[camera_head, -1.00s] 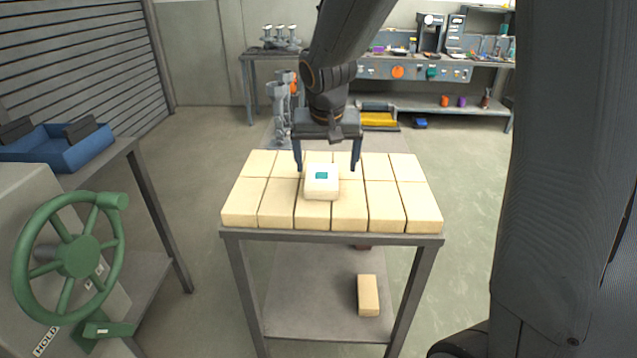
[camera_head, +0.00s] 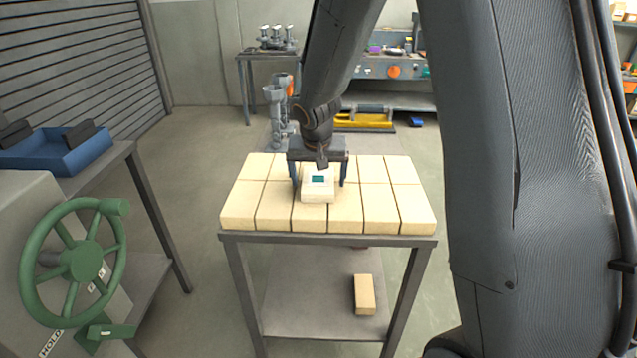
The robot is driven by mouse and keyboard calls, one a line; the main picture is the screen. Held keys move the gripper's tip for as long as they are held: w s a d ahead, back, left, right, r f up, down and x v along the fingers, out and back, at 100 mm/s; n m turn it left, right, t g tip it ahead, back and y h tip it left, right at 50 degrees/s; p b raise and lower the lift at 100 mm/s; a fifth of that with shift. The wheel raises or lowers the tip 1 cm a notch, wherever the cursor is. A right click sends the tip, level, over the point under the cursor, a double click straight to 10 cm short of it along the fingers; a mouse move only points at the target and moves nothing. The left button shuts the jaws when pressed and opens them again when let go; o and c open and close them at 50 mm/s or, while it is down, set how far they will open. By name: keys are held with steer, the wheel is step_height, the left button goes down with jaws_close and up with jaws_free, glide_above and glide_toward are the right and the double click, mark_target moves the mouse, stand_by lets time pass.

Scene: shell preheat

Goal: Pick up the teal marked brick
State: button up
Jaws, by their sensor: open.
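The teal marked brick (camera_head: 317,192) is a pale block with a teal patch on its top. It rests on top of a layer of cream bricks (camera_head: 273,207) on a grey metal table (camera_head: 330,238). My gripper (camera_head: 318,184) is open and points down, its dark fingers on the left and right of the marked brick. The fingertips are low, near the brick's top and sides. I cannot tell whether they touch it. Part of the brick's far side is hidden by my gripper.
A single cream brick (camera_head: 364,294) lies on the table's lower shelf. A green handwheel (camera_head: 84,258) and a blue tray (camera_head: 60,155) stand at the left. A workbench (camera_head: 385,85) is at the back.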

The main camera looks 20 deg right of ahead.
steer(key=c, duration=1.4)
